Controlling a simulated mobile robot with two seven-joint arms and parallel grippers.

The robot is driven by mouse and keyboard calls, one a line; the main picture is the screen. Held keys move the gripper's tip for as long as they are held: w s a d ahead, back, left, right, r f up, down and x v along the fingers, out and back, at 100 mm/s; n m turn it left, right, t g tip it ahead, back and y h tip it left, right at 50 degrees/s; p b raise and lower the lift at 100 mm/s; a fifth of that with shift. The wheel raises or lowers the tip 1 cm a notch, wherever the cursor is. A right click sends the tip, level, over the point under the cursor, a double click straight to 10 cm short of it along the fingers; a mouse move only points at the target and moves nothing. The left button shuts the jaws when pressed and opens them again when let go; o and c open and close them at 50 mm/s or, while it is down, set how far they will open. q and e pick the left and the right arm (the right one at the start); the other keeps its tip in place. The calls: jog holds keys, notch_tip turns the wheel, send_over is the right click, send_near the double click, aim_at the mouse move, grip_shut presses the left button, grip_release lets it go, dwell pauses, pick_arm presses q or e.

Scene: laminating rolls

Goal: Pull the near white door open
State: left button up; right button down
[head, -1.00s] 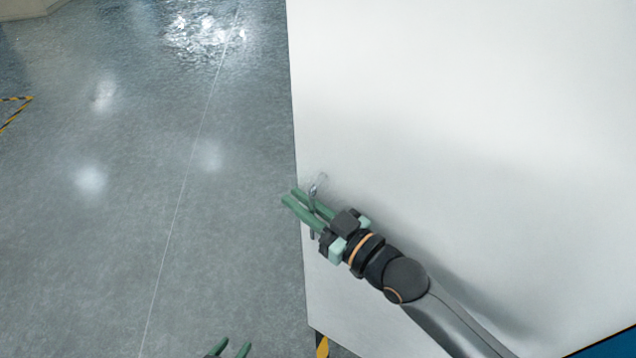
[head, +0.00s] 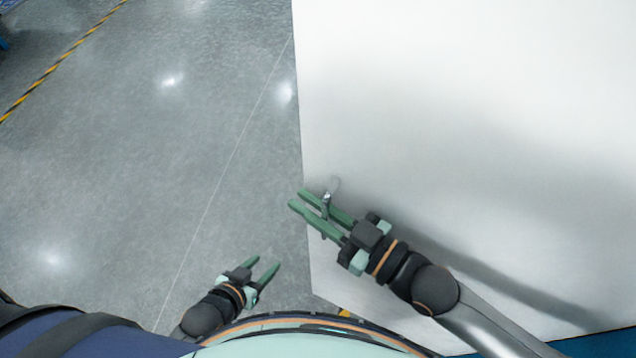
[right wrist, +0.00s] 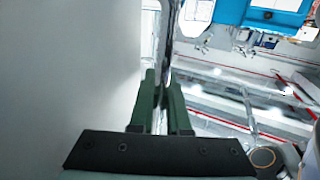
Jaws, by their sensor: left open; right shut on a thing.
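The white door (head: 470,120) fills the right half of the head view. A metal handle (head: 327,198) stands out from the door near that edge. My right gripper (head: 308,199) is shut on the handle, with one green finger on each side of it. In the right wrist view the handle (right wrist: 168,60) rises between the two fingers (right wrist: 160,95), beside the pale door face (right wrist: 70,80). My left gripper (head: 267,267) is open and empty, low over the floor and apart from the door.
Grey shiny floor (head: 150,150) lies open to the left of the door. A yellow and black striped line (head: 60,62) crosses the floor at upper left. A blue surface (head: 600,345) shows below the door at lower right. The right wrist view shows blue equipment (right wrist: 265,15) beyond.

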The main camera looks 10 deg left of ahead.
jog(key=shift+s+a, duration=0.1)
jog(key=shift+s, duration=0.55)
jog(key=c, duration=1.2)
grip_release()
jog(key=shift+o, duration=0.2)
jog(key=b+v, duration=0.1)
jog(key=v, duration=1.1)
jog(key=shift+d, duration=0.25)
